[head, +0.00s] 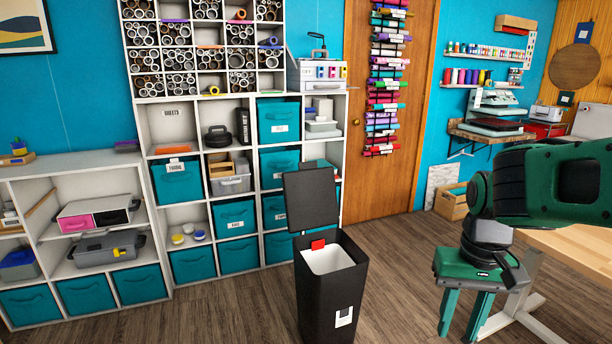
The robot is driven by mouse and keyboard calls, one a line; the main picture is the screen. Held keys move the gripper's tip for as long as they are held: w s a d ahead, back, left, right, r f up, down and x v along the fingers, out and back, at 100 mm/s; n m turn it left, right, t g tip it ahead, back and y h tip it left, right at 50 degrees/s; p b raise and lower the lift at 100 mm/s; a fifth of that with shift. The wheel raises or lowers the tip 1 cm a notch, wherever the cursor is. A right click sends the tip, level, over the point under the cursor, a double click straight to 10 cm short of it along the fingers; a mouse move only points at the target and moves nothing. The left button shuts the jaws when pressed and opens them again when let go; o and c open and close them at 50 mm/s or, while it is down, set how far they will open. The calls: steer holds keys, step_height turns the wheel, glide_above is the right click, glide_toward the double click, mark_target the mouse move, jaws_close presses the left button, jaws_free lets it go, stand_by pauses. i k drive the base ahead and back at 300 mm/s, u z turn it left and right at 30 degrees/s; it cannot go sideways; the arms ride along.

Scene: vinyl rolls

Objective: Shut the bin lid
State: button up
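A tall black bin (328,303) stands on the wood floor in the lower middle of the head view, with a pale inside and a white mark on its front. Its black lid (311,199) is open, standing nearly upright at the bin's back edge. A small red piece (318,244) shows at the back rim below the lid. My green gripper (461,328) is to the right of the bin, pointing down, apart from the bin and lid. Its two fingers are spread with nothing seen between them; the fingertips are near the lower part of the picture.
White shelves (151,160) with teal boxes stand behind and left of the bin. A light wooden table (572,252) with pale legs is at the right, close to my arm. A wooden crate (451,203) sits by the back wall. Floor between bin and gripper is clear.

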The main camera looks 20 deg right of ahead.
mark_target(310, 194)
steer(key=u, duration=0.05)
steer(key=i, duration=1.5)
steer(key=z, duration=0.5)
